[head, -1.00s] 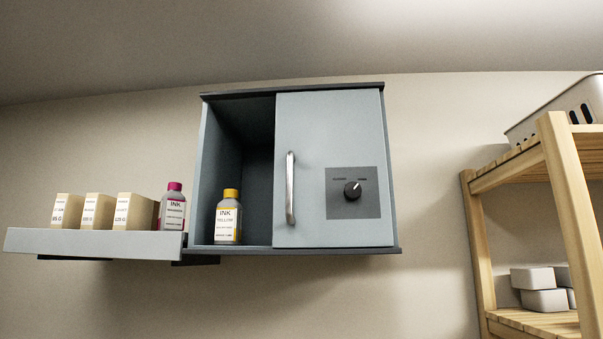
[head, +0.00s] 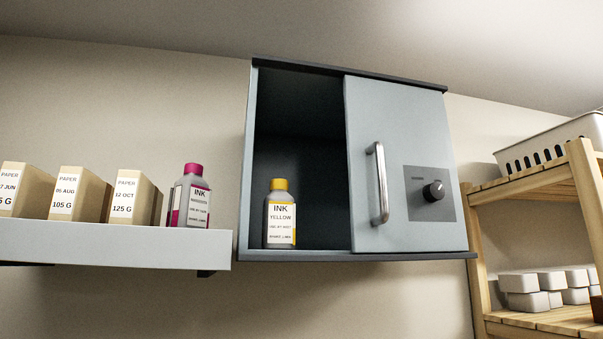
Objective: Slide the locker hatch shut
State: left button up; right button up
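The wall locker (head: 247,160) is grey-blue with dark top and bottom rails, in the middle of the head view. Its sliding hatch (head: 400,130) covers the right part of the front, and the left part of the locker stands open. The hatch has an upright metal handle (head: 379,183) near its left edge and a dark panel with a black knob (head: 434,191). A yellow-capped ink bottle (head: 280,215) stands upright inside the open left part. Neither of my grippers is in view.
A wall shelf (head: 110,245) at the left holds paper boxes (head: 130,198) and a magenta-capped ink bottle (head: 188,198). A wooden rack (head: 590,190) at the right holds a white basket (head: 550,145) and small white boxes (head: 535,300). The space before the locker looks clear.

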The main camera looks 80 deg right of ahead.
aim_at(398, 142)
jog(key=z, duration=3.25)
jog(key=i, duration=0.5)
